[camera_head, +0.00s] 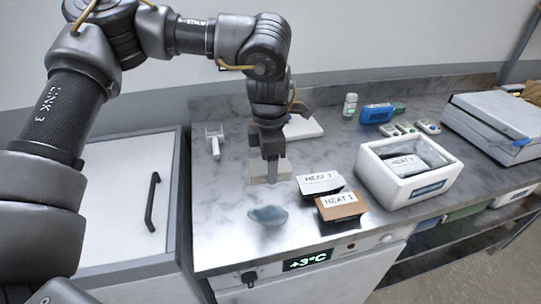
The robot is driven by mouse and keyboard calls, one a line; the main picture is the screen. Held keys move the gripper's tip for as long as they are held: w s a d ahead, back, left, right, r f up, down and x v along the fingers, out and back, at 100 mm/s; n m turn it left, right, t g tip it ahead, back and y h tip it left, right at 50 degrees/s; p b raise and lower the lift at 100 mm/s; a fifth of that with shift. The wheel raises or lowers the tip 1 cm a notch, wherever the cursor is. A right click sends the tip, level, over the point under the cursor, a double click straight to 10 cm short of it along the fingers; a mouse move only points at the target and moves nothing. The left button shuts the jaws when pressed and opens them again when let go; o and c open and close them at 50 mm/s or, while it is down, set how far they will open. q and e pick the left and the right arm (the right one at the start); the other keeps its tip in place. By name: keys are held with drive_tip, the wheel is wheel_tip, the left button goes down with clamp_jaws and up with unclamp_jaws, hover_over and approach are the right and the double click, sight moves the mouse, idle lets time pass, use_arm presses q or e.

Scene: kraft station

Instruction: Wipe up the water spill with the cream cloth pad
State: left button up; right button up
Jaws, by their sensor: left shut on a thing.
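The water spill (268,215) is a small blue-grey patch on the marble counter, close to the front edge. My left gripper (272,178) reaches down from above, just behind the spill. It is shut on the cream cloth pad (285,169), which shows on both sides of the fingers. The gripper hides the middle of the pad. I cannot tell whether the pad touches the counter. The pad is apart from the spill in the picture. My right gripper is not in view.
Two labelled packs (341,206) lie right of the spill. A white bin (375,172) with a pack inside stands farther right. A white-handled tool (215,143) lies at back left. A white bottle (350,105) and blue box (376,114) stand behind. The counter left of the spill is clear.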

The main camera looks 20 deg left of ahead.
sight(255, 179)
use_arm(q)
drive_tip(key=s+a+f+m+p, duration=0.1)
drive_tip(key=m+p, duration=0.1)
drive_tip(key=p, duration=0.2)
drive_tip(key=s+f+m+p, duration=0.1)
drive_tip(key=f+m+p, duration=0.1)
drive_tip(key=m+p, duration=0.1)
drive_tip(key=s+a+f+m+p, duration=0.1)
drive_tip(key=m+p, duration=0.1)
drive_tip(key=p, duration=0.3)
drive_tip(key=shift+a+f+m, duration=0.15)
drive_tip(key=shift+a+m, duration=0.15)
drive_tip(key=shift+a, duration=0.05)
drive_tip(key=shift+w+a+m, duration=0.1)
drive_tip(key=shift+w+m, duration=0.35)
drive_tip(key=shift+m, duration=0.25)
